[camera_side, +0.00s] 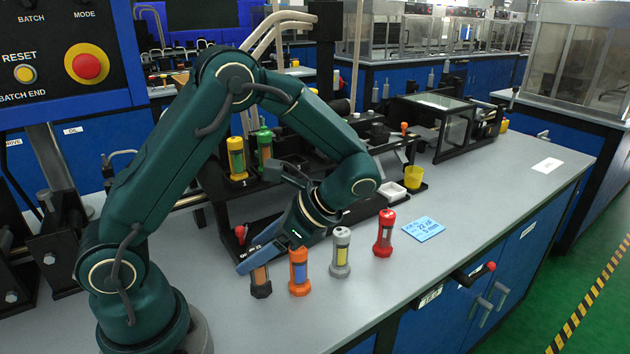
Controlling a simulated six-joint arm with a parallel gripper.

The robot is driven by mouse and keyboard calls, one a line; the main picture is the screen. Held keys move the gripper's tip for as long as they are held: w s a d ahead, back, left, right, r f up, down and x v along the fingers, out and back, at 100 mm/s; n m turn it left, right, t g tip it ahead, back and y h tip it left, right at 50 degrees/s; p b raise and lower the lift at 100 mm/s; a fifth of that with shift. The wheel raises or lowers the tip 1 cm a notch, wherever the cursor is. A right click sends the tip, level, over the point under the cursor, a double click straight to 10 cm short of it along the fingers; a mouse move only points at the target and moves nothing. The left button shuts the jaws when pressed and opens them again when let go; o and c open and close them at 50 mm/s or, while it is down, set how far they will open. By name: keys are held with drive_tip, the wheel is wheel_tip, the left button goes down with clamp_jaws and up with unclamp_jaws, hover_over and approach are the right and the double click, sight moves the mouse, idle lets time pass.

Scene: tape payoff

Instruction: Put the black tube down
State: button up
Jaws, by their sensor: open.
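The black tube (261,289) stands upright on the grey bench, with a brown-orange middle section. It is the leftmost of a row of tubes. My gripper (262,254) is just above and behind its top, with the blue-grey jaw part pointing down and left. The gripper is open. Whether a finger still touches the tube cannot be told, as the jaws are partly hidden.
An orange tube (299,273), a grey tube (341,253) and a red tube (384,234) stand to the right. A blue card (423,228) lies beyond them. Yellow (237,158) and green (265,146) tubes stand on the black fixture behind. The front bench is clear.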

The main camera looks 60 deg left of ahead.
drive_tip(key=v, duration=0.8)
drive_tip(key=s+d+r+n+t+h, duration=0.3)
drive_tip(key=s+n+t+h, duration=0.3)
drive_tip(key=t, duration=0.5)
drive_tip(key=d+n, duration=0.1)
drive_tip(key=n, duration=0.1)
drive_tip(key=shift+s+r+n+t, duration=0.2)
drive_tip(key=shift+r+n+t, duration=0.1)
drive_tip(key=shift+n, duration=0.1)
drive_tip(key=shift+o, duration=0.5)
drive_tip(key=shift+d+f, duration=0.1)
drive_tip(key=shift+d, duration=0.05)
